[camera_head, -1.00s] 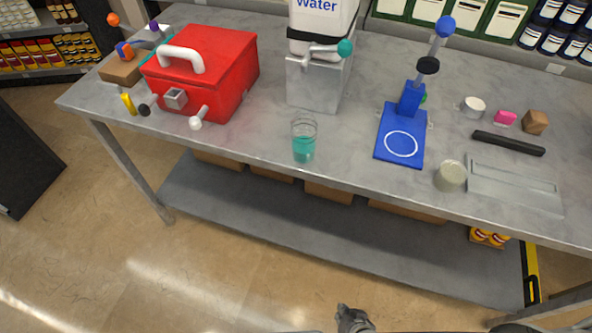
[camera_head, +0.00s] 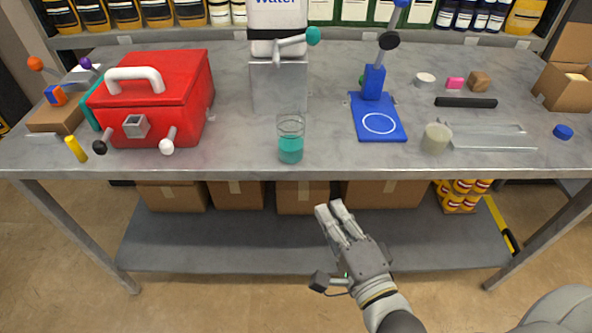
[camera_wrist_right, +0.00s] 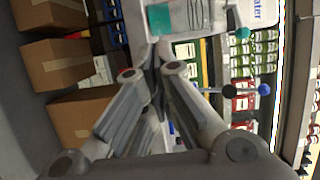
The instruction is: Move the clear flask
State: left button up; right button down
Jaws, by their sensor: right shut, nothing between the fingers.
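The clear flask (camera_head: 291,139) stands upright near the front edge of the metal table, with teal liquid in its lower part. It also shows on its side at the top of the right wrist view (camera_wrist_right: 180,16). My right gripper (camera_head: 332,210) is in front of the table, below and slightly right of the flask and apart from it. Its fingers are together with nothing between them; they also show in the right wrist view (camera_wrist_right: 158,55). My left gripper is not in view.
A red box (camera_head: 160,98) with a white handle stands left of the flask. A water dispenser (camera_head: 279,85) is behind it and a blue stand (camera_head: 378,118) is to its right. A pale cylinder (camera_head: 436,138) stands farther right. Cardboard boxes (camera_head: 238,195) fill the shelf below.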

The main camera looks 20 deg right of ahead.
jog(key=r, duration=0.1)
jog(key=p, duration=0.1)
send_near(302, 149)
jog(key=shift+m, duration=0.3)
jog(key=w, duration=0.6)
jog(key=shift+w+a+f, duration=0.2)
jog(key=shift+w+a, duration=0.05)
jog(key=shift+w, duration=0.15)
jog(key=w+p, duration=0.1)
jog(key=w, duration=0.4)
jog(key=shift+w+a+r+p, duration=0.1)
jog(key=shift+a+p, duration=0.05)
jog(key=shift+p, duration=0.25)
jog(key=shift+w, duration=0.5)
